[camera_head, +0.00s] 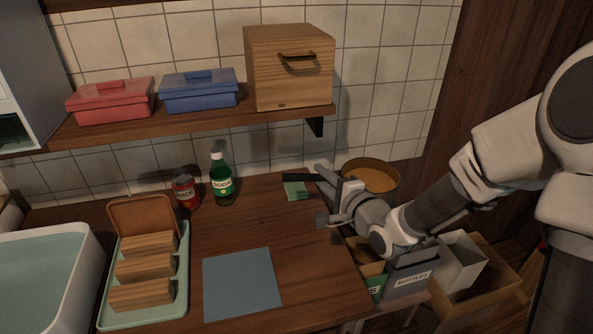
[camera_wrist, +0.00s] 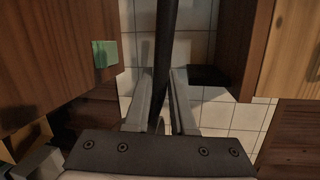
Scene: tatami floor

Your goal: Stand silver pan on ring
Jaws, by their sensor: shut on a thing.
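My gripper (camera_head: 328,188) is at the right edge of the wooden counter, shut on a dark handle (camera_head: 298,178). The handle's free end sticks out to the left over the counter. A round pan (camera_head: 372,179) with a brownish-gold inside shows just behind and right of my gripper; its link to the handle is hidden by the gripper. The pan does not look plainly silver here. In the wrist view the handle (camera_wrist: 167,45) runs upward from between the two fingers, and the pan's body is not seen. I cannot make out a ring in either view.
A green square (camera_head: 297,190) lies near the handle, a blue mat (camera_head: 241,284) in front. A soda bottle (camera_head: 221,177), a can (camera_head: 185,191) and a tray of wooden blocks (camera_head: 176,311) stand left. Bins (camera_head: 411,272) stand below right. A shelf (camera_head: 200,126) overhangs the back.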

